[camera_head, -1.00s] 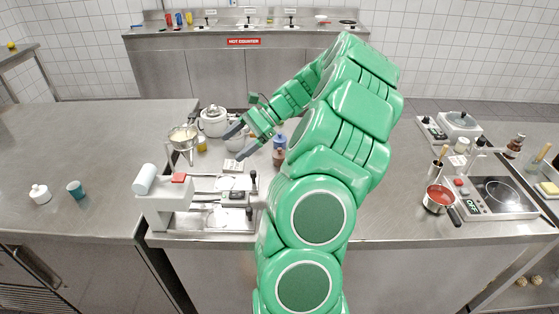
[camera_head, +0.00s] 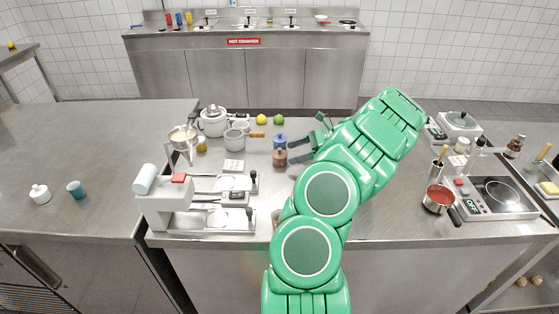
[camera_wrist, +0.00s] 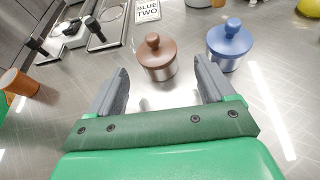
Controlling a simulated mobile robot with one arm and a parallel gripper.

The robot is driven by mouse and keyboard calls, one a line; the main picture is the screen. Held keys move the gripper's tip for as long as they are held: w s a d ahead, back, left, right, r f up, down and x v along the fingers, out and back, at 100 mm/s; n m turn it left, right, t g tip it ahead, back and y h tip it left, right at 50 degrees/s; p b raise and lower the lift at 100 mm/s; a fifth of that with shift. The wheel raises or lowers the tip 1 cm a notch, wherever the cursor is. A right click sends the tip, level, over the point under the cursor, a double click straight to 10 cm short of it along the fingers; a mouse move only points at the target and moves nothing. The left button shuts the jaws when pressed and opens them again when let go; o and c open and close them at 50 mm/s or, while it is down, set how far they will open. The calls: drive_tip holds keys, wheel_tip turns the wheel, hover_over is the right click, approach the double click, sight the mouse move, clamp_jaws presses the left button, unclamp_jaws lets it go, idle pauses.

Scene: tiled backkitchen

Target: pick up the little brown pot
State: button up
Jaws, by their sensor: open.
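The little brown pot (camera_head: 279,158) stands upright on the steel counter, with a brown knobbed lid and a metallic lower body. In the wrist view the brown pot (camera_wrist: 157,58) is just beyond my open fingertips, roughly centred between them and not touched. My gripper (camera_head: 296,150) comes from the right, its fingers pointing left at the pot. In the wrist view my gripper (camera_wrist: 160,78) is open and empty.
A similar blue-lidded pot (camera_wrist: 229,42) stands close beside the brown one, near the right finger in the wrist view. A card reading BLUE TWO (camera_wrist: 146,10) lies beyond. A slicer-like machine (camera_head: 200,205) and several pots stand to the left.

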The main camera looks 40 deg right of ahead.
sight(280, 149)
drive_tip(key=shift+r+x, duration=0.15)
drive_tip(key=shift+x, duration=1.4)
drive_tip(key=shift+r+x, duration=0.1)
drive_tip(key=shift+x, duration=1.5)
drive_tip(key=shift+a, duration=0.15)
drive_tip(key=c, duration=1.1)
drive_tip(key=shift+r, duration=0.15)
drive_tip(key=shift+c, duration=0.2)
drive_tip(key=shift+r, duration=0.25)
wheel_tip(280, 149, up, 2)
drive_tip(key=shift+r, duration=0.1)
drive_tip(key=s+a+r, duration=0.8)
drive_tip(key=s+r, duration=0.2)
drive_tip(key=s, duration=0.1)
drive_tip(key=shift+a, duration=0.3)
